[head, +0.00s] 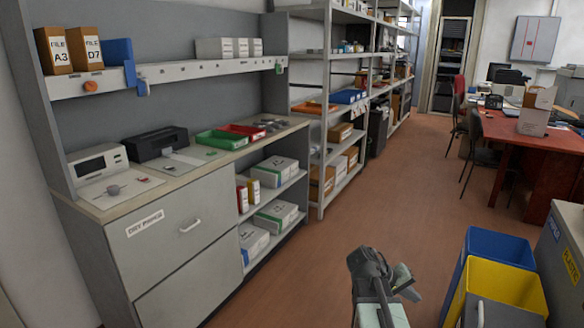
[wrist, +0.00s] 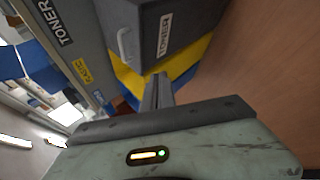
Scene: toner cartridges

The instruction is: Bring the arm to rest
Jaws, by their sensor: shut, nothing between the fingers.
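My gripper (head: 404,284) shows at the bottom middle of the head view, raised above the brown floor at the end of my arm. In the wrist view its fingers (wrist: 158,88) are together with nothing between them. In that view a grey bin labelled TONER (wrist: 190,22) lies beyond the fingertips, with yellow and blue bins beside it. I cannot tell the exact gap between fingers and bins. No toner cartridge is clearly visible in my gripper.
A blue bin (head: 497,246), a yellow bin (head: 505,283) and a grey bin (head: 490,313) stand at the lower right, close to my arm. A grey cabinet (head: 185,235) with a worktop stands left. The floor aisle (head: 400,180) between is clear.

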